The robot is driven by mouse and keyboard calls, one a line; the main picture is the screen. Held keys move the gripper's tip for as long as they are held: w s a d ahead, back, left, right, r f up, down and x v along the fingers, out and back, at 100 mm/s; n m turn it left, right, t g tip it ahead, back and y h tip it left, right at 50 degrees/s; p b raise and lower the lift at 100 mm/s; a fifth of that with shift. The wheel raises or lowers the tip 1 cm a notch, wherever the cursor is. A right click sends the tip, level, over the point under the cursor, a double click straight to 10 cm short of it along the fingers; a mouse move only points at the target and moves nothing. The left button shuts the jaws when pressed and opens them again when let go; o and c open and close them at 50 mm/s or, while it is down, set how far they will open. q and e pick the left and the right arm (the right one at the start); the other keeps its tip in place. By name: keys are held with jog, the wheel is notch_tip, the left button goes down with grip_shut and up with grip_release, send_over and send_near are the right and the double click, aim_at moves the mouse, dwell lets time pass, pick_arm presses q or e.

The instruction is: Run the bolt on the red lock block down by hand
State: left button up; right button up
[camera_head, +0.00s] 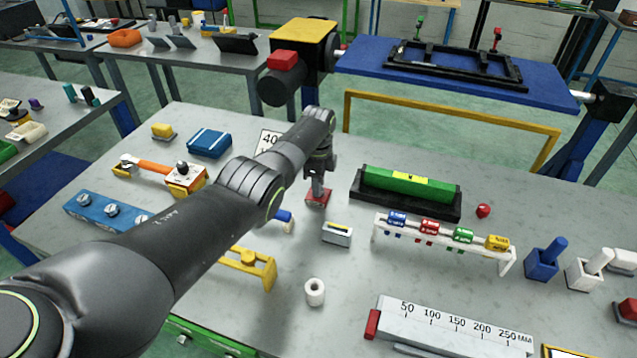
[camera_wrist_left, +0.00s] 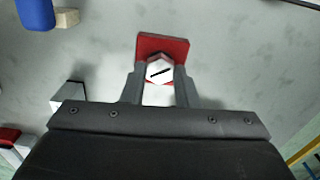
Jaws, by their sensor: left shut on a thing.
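The red lock block (camera_head: 313,202) lies on the grey table, under my left gripper (camera_head: 318,186). In the left wrist view the red block (camera_wrist_left: 176,46) shows behind a pale hexagonal bolt head (camera_wrist_left: 159,70) with a dark line across it. My left gripper's fingers (camera_wrist_left: 160,84) stand on both sides of the bolt head and are shut on it. The bolt's shank and how deep it sits are hidden. My right gripper is in neither view.
A green level in a black tray (camera_head: 408,206) and a white rack with coloured pieces (camera_head: 507,262) stand to the right. A white ring (camera_head: 315,292) stands in front.

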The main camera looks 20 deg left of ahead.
pick_arm(q)
jog(key=shift+w+a+r+m, duration=0.1)
jog(key=shift+w+r+m, duration=0.15)
jog(key=shift+r+m, duration=0.15)
jog(key=o, duration=0.9)
jog(key=shift+o, duration=0.5)
jog(key=shift+s+f, duration=0.15)
jog(key=shift+s, duration=0.05)
jog(key=shift+r, duration=0.55)
notch_tip(320, 180, up, 4)
jog(key=shift+r+p, duration=0.1)
jog(key=shift+p, duration=0.4)
notch_tip(320, 180, up, 12)
jog(key=b, duration=0.2)
jog(key=shift+s, duration=0.1)
